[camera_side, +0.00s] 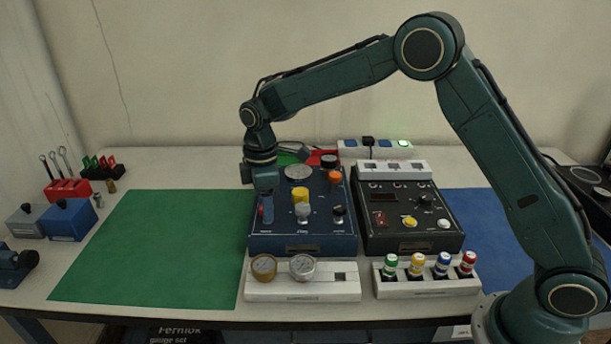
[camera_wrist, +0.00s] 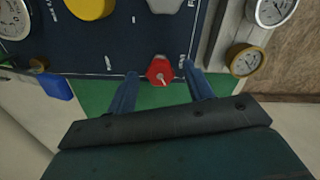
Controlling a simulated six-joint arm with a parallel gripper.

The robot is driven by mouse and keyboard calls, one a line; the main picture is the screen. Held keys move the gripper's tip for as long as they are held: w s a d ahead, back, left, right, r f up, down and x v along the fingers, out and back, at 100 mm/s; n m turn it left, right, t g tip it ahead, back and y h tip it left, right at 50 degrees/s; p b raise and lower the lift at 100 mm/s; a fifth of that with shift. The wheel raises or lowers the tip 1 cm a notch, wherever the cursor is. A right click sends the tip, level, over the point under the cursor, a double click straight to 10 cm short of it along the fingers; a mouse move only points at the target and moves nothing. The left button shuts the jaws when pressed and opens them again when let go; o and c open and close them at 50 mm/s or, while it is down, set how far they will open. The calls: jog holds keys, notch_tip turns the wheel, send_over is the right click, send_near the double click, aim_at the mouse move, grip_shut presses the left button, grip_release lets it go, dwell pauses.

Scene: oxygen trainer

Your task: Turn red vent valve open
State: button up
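The red vent valve knob (camera_wrist: 160,71) is on the dark blue panel (camera_wrist: 120,45), near the panel's edge in the wrist view. It has a small pale pointer mark on it. My gripper (camera_wrist: 160,73) is open, with one blue finger on each side of the red knob and visible gaps to it. In the side view my gripper (camera_side: 264,207) points down at the left front part of the blue panel (camera_side: 325,238). Only a little red of the valve shows there by the fingers, which hide the rest.
A yellow knob (camera_side: 300,195), grey knob (camera_side: 303,211), orange knob (camera_side: 335,178) and black knob (camera_side: 338,211) stand on the same panel. Two gauges sit in a white tray (camera_side: 325,292) in front. A black control box (camera_side: 405,240) stands right. The green mat (camera_side: 155,245) at left is clear.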

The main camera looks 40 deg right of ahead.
notch_tip(320, 180, up, 14)
dwell(0.9)
jog(key=shift+s+d, duration=0.1)
jog(key=s+d+r+m+t, duration=0.1)
jog(key=s+d+r+m, duration=0.25)
jog(key=s, duration=0.45)
jog(key=s+d+r+m+t, duration=0.25)
jog(key=s+d+r, duration=0.2)
jog(key=s, duration=0.45)
jog(key=s+d+f+m+t, duration=0.1)
jog(key=s+f+m, duration=0.1)
jog(key=s, duration=0.6)
jog(key=s+d+f+m+t, duration=0.1)
jog(key=s+d+f+m, duration=0.1)
jog(key=s, duration=0.7)
jog(key=shift+d+f+m, duration=0.2)
jog(key=shift+f+m, duration=0.55)
jog(key=shift+m, duration=0.35)
